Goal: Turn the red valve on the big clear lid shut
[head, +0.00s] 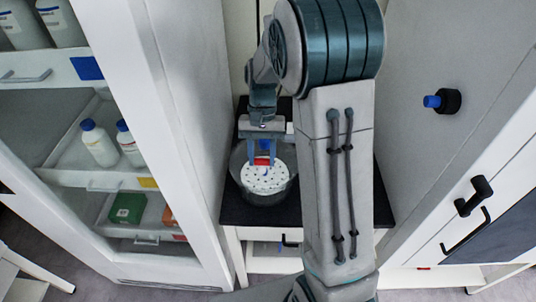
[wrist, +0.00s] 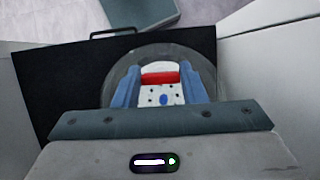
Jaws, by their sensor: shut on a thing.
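The big clear lid (head: 236,170) is a round transparent drum on the black counter, with a white perforated disc (head: 265,180) showing inside it. The lid also shows in the wrist view (wrist: 112,78). The red valve (head: 262,161) is at the lid, between my gripper's blue fingers; it also shows in the wrist view (wrist: 160,78). My gripper (head: 262,158) points down over the lid and is shut on the red valve. A blue spot (wrist: 164,99) shows near the disc between the fingers. The valve's lower part and stem are hidden.
The black counter (head: 235,212) sits between a white cabinet (head: 172,110) at left and a grey-white unit (head: 420,60) at right. The unit has a blue knob (head: 432,101) and black handles. Bottles (head: 99,143) stand in an open drawer at left.

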